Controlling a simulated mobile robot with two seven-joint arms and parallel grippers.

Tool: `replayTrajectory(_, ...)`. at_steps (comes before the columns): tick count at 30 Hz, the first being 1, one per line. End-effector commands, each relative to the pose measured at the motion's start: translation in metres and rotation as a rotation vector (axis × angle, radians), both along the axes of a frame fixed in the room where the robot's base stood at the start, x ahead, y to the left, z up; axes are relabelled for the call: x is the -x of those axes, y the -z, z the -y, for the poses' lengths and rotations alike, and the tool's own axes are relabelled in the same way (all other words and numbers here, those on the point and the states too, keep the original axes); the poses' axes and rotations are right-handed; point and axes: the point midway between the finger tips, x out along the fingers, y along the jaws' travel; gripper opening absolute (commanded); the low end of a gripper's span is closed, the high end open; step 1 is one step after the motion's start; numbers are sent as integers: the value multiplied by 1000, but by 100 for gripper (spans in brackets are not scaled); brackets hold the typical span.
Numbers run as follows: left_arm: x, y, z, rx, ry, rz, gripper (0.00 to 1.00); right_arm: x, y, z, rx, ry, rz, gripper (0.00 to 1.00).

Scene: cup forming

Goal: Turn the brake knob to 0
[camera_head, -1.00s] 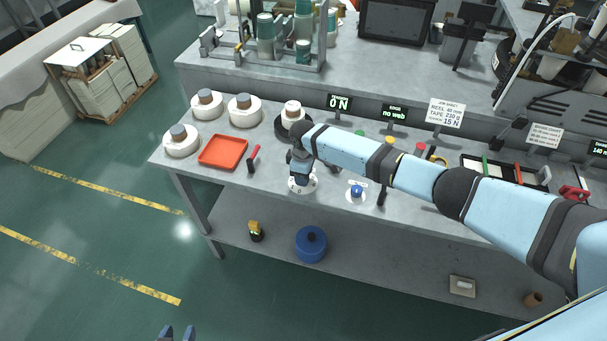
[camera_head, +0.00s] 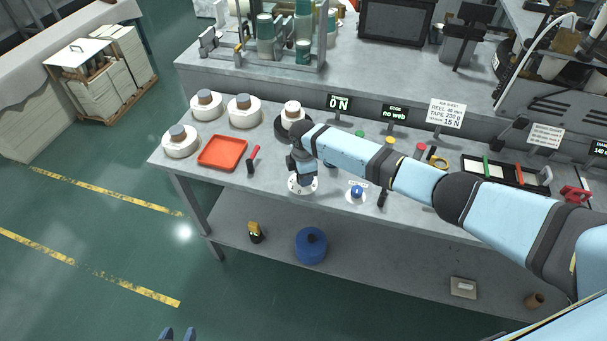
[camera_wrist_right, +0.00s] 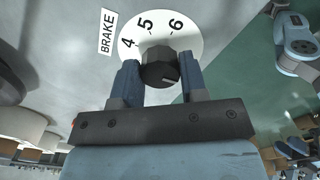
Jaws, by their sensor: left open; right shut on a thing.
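My right gripper (camera_wrist_right: 158,80) is shut on the knob, one finger on each side. In the head view my right gripper (camera_head: 302,172) covers the knob above the dial plate (camera_head: 303,189). My left gripper (camera_head: 178,334) is open and empty at the bottom edge, over the floor.
A blue knob (camera_head: 357,191) on a white plate stands right of the brake dial. A red-handled tool (camera_head: 253,159), an orange tray (camera_head: 222,153) and white rolls (camera_head: 244,111) lie to the left. A green display (camera_head: 339,103) reads 0 N.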

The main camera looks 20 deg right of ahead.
Motion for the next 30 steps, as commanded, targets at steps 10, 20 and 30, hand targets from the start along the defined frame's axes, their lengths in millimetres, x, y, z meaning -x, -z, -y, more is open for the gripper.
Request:
replayTrajectory(10, 0, 0, 0, 0, 0, 0, 43, 0, 0, -1, -1, -8, 0, 16)
replayTrajectory(20, 0, 0, 0, -1, 1, 1, 43, 0, 0, 0, 0, -7, 0, 65)
replayTrajectory(30, 0, 1, 0, -1, 1, 1, 43, -1, -19, 0, -2, -7, 3, 65)
